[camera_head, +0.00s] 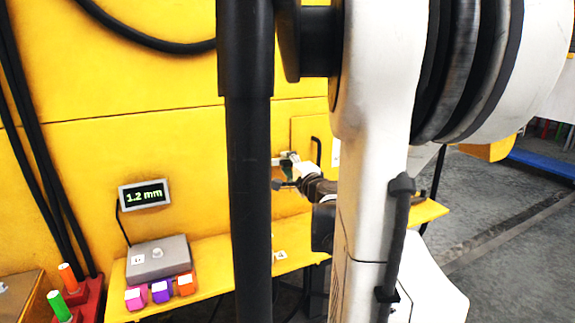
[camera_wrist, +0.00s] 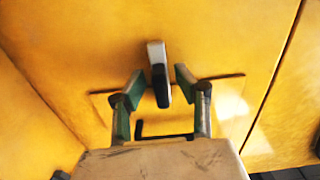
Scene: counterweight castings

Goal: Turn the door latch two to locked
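A door latch (camera_wrist: 158,74) with a pale upper part and a dark lower part stands nearly upright on the yellow panel in the wrist view. No label shows, so I cannot tell its number. My gripper (camera_wrist: 159,82) is open, with one green-padded finger on each side of the latch. Gaps show between the fingers and the latch; I cannot tell the depth. In the head view my gripper (camera_head: 289,166) is small at the yellow wall, and the latch cannot be made out clearly there.
A black door handle (camera_head: 319,151) is close to my gripper, on the yellow door. A yellow shelf (camera_head: 215,269) runs below, carrying a grey box (camera_head: 158,258) and several coloured blocks. A display (camera_head: 145,195) reads 1.2 mm. My arm hides much of the head view.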

